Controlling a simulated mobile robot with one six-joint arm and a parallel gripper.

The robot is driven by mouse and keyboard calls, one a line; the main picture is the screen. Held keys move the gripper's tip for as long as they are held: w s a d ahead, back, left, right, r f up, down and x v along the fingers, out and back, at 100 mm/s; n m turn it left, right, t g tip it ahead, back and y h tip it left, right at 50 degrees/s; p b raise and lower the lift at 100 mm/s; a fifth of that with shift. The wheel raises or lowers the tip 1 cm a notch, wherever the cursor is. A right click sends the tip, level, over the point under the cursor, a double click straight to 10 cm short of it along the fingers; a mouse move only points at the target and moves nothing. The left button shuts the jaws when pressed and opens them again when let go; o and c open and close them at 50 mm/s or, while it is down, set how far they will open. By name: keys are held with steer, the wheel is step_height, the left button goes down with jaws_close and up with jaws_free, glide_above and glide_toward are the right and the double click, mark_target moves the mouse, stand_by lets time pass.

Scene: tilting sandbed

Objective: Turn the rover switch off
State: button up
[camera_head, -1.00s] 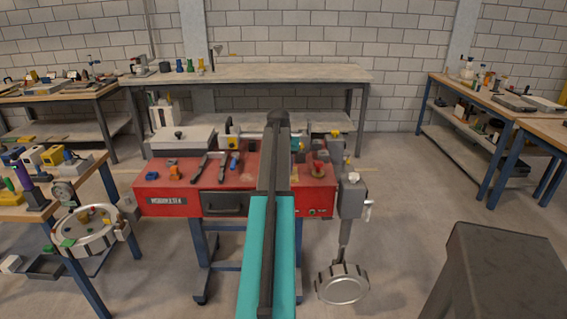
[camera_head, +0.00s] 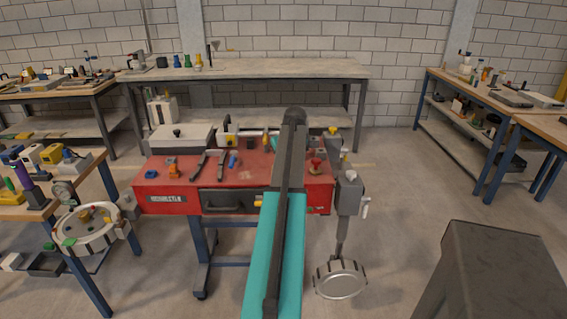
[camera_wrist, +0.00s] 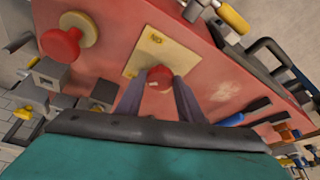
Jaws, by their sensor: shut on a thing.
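In the wrist view, a small switch with a round red knob (camera_wrist: 157,76) stands on a cream plate (camera_wrist: 150,50) with short dark lettering, fixed to the red bench top. My gripper (camera_wrist: 160,88) has a dark finger on each side of the knob and is shut on it. The lower part of the switch and the fingers' contact are partly hidden. In the head view my arm covers the gripper and this switch.
A larger red mushroom button (camera_wrist: 60,42) on a cream base is close by in the wrist view. The red workbench (camera_head: 165,197) carries several tools and a grey box (camera_head: 182,137). A grey side unit (camera_head: 349,193) hangs at its right.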

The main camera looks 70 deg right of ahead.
stand_by(0.4)
steer(key=o, duration=1.1)
steer(key=shift+c, duration=0.2)
steer(key=b+v, duration=0.1)
steer(key=v, duration=1.2)
steer(key=shift+r, duration=0.4)
steer(key=shift+s, duration=0.2)
